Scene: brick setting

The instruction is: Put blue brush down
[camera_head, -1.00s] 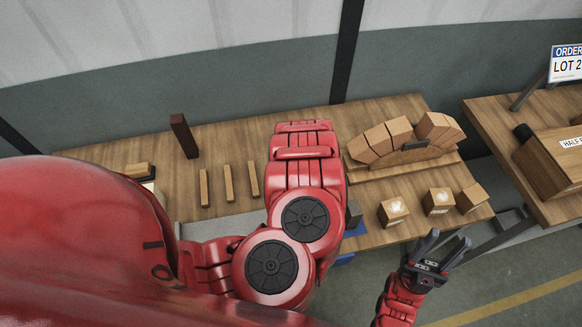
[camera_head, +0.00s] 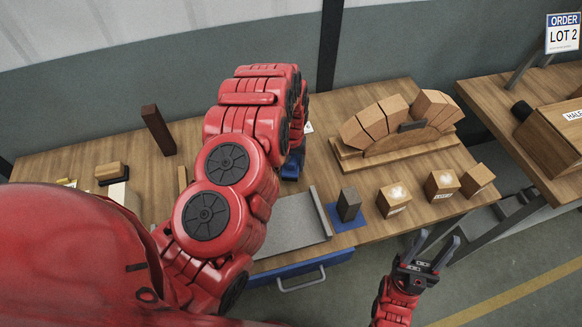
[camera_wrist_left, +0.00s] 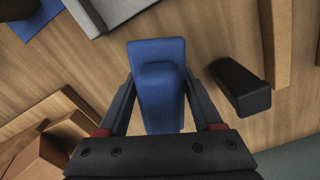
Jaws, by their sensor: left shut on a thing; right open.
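The blue brush (camera_wrist_left: 158,62) is between the two fingers of my left gripper (camera_wrist_left: 160,110), which is shut on it, in the left wrist view. Part of the brush (camera_head: 292,166) shows beside my left arm in the head view, over the middle of the wooden table (camera_head: 330,160). My arm hides most of the left gripper there. I cannot tell whether the brush touches the table. My right gripper (camera_head: 428,252) is open and empty, in front of the table's right part.
A brick arch (camera_head: 385,122) stands on a wooden board at the back right. Several labelled blocks (camera_head: 394,199) line the front right. A dark block (camera_head: 348,204) stands on a blue mat (camera_head: 343,220) beside a grey tray (camera_head: 292,222). A tall brown block (camera_head: 158,130) stands left.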

